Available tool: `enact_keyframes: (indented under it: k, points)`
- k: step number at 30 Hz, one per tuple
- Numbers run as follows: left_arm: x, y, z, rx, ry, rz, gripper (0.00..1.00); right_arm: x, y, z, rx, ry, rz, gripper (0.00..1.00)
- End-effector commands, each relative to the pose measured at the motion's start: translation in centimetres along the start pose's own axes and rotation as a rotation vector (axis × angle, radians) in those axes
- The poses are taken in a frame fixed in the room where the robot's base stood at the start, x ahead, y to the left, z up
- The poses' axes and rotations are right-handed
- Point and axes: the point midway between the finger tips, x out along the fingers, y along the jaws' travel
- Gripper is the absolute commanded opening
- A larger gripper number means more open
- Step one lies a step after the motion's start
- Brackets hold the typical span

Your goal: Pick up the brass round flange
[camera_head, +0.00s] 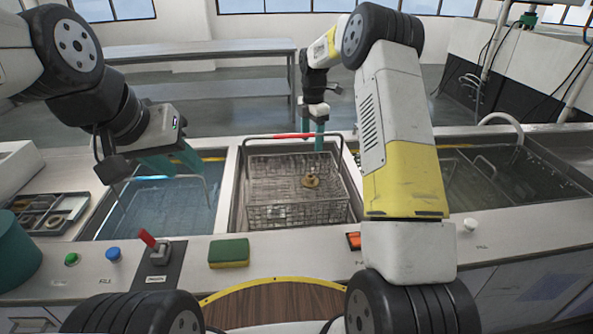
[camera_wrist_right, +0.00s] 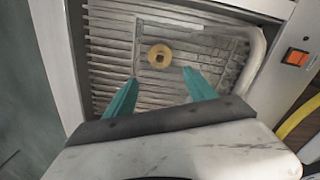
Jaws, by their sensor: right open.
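The brass round flange (camera_head: 311,181) lies in the wire basket (camera_head: 258,213) in the middle tank. In the right wrist view the flange (camera_wrist_right: 159,56) is a round brass disc with a centre hole, lying on the slatted surface. My right gripper (camera_head: 312,140) is open and points down at the far side of the basket. Its teal fingers (camera_wrist_right: 160,90) stand apart, empty, with the flange just beyond their tips in the right wrist view. My left gripper (camera_head: 170,163) hangs over the left tank, its teal fingers angled down; their gap is unclear.
The basket's red-gripped handle (camera_head: 292,136) crosses the far side. A left tank (camera_head: 165,207) holds bluish liquid; a right tank (camera_head: 480,178) stands beyond my right arm. A green and yellow sponge (camera_head: 229,253), a red lever (camera_head: 149,240) and buttons line the front edge. A parts tray (camera_head: 48,213) sits far left.

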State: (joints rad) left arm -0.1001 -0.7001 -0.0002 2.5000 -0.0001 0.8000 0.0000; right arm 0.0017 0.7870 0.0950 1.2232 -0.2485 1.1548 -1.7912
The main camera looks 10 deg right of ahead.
Motion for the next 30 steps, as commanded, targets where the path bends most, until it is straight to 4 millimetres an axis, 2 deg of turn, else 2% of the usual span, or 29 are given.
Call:
enact_keyframes:
  k: [12,20,30]
  points:
    - [0.0,0.0,0.0,0.0,0.0,0.0,0.36,7.5,-0.1,-0.1,0.0,0.002,-0.004,0.64]
    - [0.0,0.0,0.0,0.0,0.0,0.0,0.36,9.5,0.0,0.0,0.0,0.001,-0.002,0.64]
    - [0.0,0.0,0.0,0.0,0.0,0.0,0.36,14.6,-0.1,0.0,0.0,0.0,-0.004,0.64]
